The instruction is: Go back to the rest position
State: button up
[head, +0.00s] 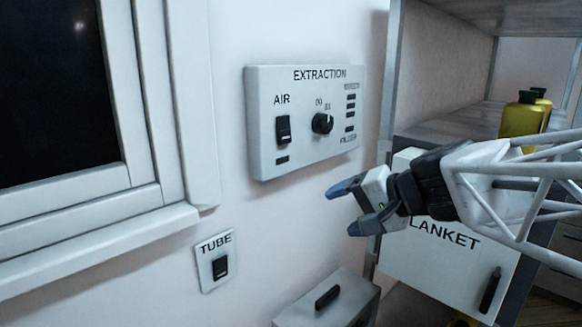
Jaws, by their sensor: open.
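My gripper (346,208) reaches in from the right side of the head view, with its two blue-tipped fingers apart and nothing between them. It is in front of the wall, below and to the right of the extraction panel (262,134), and looks apart from it. The panel has a black AIR rocker switch (283,130), a round black knob (322,123) and a column of small dark marks. My gripper and forearm cover part of the white box marked "LANKET" (430,265), whose first letter is hidden.
A TUBE switch (220,266) is on the wall at lower left, below a white-framed dark window (55,95). A grey box with a black handle (327,297) stands below my gripper. Yellow bottles (523,119) stand on the shelf (455,123) at right. Bare wall lies left of my gripper.

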jog(key=s+d+f+n+g+h, duration=0.2)
jog(key=s+d+f+h, duration=0.2)
jog(key=s+f, duration=0.3)
jog(key=s+d+f+n+g+h, duration=0.2)
jog(key=s+d+f+h, duration=0.2)
jog(key=s+f, duration=0.3)
jog(key=shift+s+d+f+n+h, duration=0.15)
jog(key=shift+s+n+h, duration=0.25)
jog(key=shift+s+h, duration=0.6)
